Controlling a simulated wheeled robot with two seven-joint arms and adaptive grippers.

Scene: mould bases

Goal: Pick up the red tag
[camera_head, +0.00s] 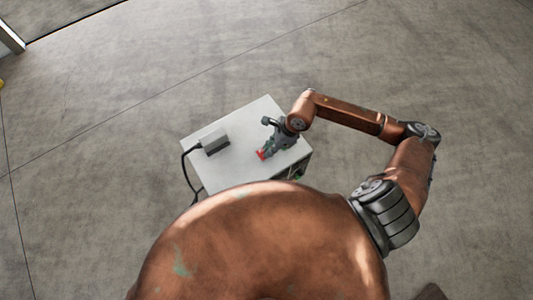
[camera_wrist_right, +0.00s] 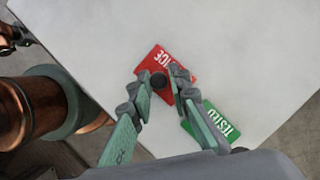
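The red tag (camera_wrist_right: 168,65) with white lettering lies flat on a light-coloured top; it also shows small in the head view (camera_head: 260,155). A dark round knob or spot (camera_wrist_right: 158,81) shows on it. My right gripper (camera_wrist_right: 160,74) reaches down over the tag, its two fingertips either side of the dark round part. I cannot tell whether the fingers press on it. My left gripper is not in view.
A green tag (camera_wrist_right: 218,125) with white lettering lies beside the red one, partly behind a finger. A grey box (camera_head: 214,141) with a black cable stands at the left of the white table or cabinet (camera_head: 250,112). Open concrete floor surrounds it.

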